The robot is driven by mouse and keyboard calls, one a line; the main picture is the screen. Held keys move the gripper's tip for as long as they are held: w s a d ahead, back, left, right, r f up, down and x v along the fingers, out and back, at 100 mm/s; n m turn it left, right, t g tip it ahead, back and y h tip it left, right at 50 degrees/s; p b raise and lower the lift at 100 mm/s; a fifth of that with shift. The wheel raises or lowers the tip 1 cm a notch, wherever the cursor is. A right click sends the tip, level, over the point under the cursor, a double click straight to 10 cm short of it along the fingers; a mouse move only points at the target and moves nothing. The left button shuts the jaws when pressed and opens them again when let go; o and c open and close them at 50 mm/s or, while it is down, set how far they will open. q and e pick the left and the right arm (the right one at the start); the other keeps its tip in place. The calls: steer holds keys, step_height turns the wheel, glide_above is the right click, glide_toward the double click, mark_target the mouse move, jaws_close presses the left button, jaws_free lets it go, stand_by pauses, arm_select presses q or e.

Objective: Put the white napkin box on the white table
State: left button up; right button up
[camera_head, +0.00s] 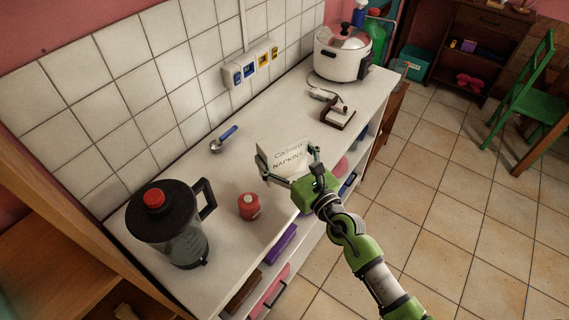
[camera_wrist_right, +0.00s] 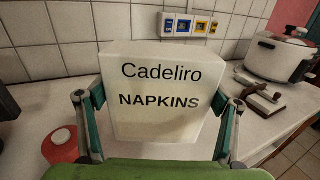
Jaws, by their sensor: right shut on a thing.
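The white napkin box (camera_head: 283,158), printed "Cadeliro NAPKINS", is at the middle of the white table (camera_head: 180,185). It also shows large in the right wrist view (camera_wrist_right: 158,98). My right gripper (camera_head: 290,177) is shut on the box, one finger on each side. In the right wrist view, its fingers (camera_wrist_right: 158,125) press the left and right edges of the box. The box is upright or nearly so; its lower edge is hidden behind the gripper, so I cannot tell whether it touches the tabletop. My left gripper is not in view.
A blender (camera_head: 178,235) and a red jar (camera_head: 249,207) stand to the left. A blue-handled scoop (camera_head: 223,139) lies near the tiled wall. A dark wooden item (camera_head: 338,116) and a white cooker (camera_head: 342,55) stand to the right.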

mark_target(284, 160)
steer(key=shift+w+d+f, duration=0.15)
steer(key=shift+w+f, duration=0.4)
steer(key=shift+f, duration=0.15)
steer(key=shift+w+d+f+b, duration=0.1)
steer(key=shift+w+f+b, duration=0.1)
steer(key=shift+f+b, duration=1.15)
steer(key=shift+f+p, duration=0.3)
steer(key=shift+p, duration=0.05)
steer(key=shift+f, duration=0.2)
steer(key=o, duration=1.2)
steer(key=shift+r, duration=0.15)
